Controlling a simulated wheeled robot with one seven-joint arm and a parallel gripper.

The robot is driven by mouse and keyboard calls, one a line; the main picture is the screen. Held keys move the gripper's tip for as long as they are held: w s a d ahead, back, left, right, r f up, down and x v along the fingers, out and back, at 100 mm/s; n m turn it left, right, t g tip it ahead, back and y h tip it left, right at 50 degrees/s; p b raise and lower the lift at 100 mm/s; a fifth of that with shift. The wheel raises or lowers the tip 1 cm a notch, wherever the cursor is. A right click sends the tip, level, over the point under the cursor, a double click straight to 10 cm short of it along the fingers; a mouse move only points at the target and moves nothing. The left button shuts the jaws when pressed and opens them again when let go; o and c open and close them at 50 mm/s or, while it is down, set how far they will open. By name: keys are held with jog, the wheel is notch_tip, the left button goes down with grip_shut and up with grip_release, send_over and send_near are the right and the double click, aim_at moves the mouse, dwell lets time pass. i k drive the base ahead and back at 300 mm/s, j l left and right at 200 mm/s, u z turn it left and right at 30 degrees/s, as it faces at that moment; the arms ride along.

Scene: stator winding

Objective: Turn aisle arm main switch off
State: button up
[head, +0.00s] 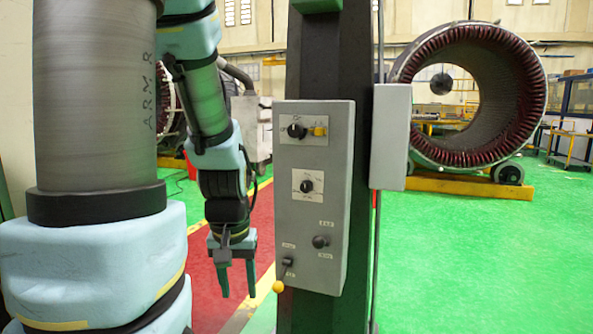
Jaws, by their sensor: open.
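A grey control box (338,225) is fixed to a dark upright post in the middle of the head view. Its face carries a black rotary knob (296,130) at the top with a small yellow part beside it, and a second black rotary knob (306,186) below. Lower down are a dark round-ended switch (320,241) and a lever with a yellow ball end (278,286). The labels are too small to read, so I cannot tell which is the main switch. My gripper (238,291) is open and empty, pointing down, left of the box's lower part and apart from it.
The dark post (332,65) stands behind the box, with a plain grey box (391,137) to its right. A large ring-shaped stator (420,150) rests on a yellow wheeled base (470,186) at back right. Green floor (480,260) is clear at right.

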aim_at(295, 131)
jog(key=l+u, duration=0.35)
jog(key=l, duration=0.4)
jog(key=l+u, duration=0.35)
jog(key=l, duration=0.45)
jog(key=k+l+u, duration=0.1)
jog(key=l+u, duration=0.2)
jog(key=l, duration=0.45)
